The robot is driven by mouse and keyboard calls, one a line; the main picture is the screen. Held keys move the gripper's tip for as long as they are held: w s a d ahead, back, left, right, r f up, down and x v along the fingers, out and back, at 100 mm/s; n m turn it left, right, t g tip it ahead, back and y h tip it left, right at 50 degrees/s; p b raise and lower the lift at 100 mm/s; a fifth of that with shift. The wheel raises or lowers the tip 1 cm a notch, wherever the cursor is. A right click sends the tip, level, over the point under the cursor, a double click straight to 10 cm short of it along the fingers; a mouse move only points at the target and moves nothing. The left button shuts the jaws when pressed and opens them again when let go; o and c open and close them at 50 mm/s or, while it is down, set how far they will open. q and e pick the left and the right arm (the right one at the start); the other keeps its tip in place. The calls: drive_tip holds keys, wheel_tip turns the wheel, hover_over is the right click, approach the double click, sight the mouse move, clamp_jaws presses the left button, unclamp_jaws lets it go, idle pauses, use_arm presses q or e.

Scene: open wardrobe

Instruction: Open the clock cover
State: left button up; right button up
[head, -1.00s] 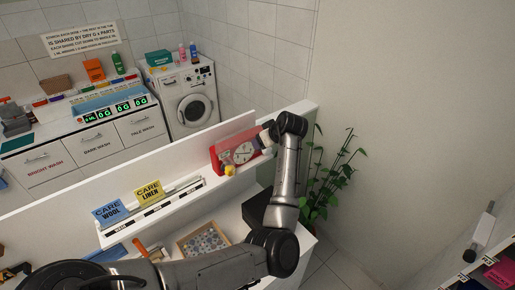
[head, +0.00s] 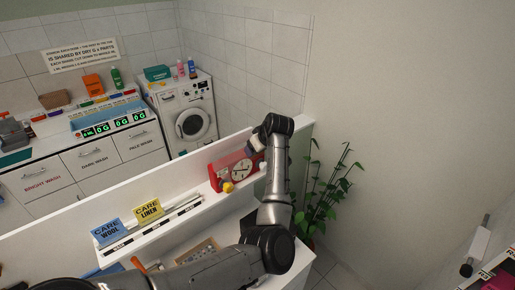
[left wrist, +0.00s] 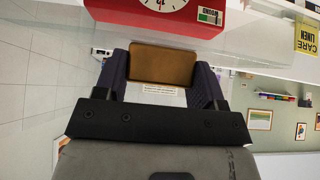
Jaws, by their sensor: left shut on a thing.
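The clock is a red box with a white round face and dark hands (head: 240,171), standing on the white ledge. Its red edge, part of the face and a "WOUND" label also show at the top of the left wrist view (left wrist: 130,14). My left gripper (head: 255,146) is beside the clock's upper right corner. In the left wrist view its two dark fingers (left wrist: 163,82) are shut on a brown block-like piece (left wrist: 163,66), just beyond the clock's edge. I cannot tell how this piece joins the clock or its cover. The cover itself is not clearly seen. My right gripper is out of view.
Blue (head: 109,230) and yellow (head: 149,211) care cards stand on the ledge to the left. A green plant (head: 325,190) is right of my arm. A washing machine (head: 187,115) stands behind.

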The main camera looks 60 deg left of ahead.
use_arm(q)
drive_tip(key=o, duration=1)
drive_tip(key=shift+s+a+f, duration=0.1)
drive_tip(key=shift+a+f, duration=0.1)
drive_tip(key=shift+f, duration=0.1)
drive_tip(key=shift+o, duration=1.4)
drive_tip(key=shift+d+r, duration=0.1)
drive_tip(key=shift+d+r, duration=0.1)
drive_tip(key=b+v, duration=0.4)
drive_tip(key=v, duration=0.9)
drive_tip(key=shift+d+r, duration=0.2)
drive_tip(key=shift+r, duration=0.05)
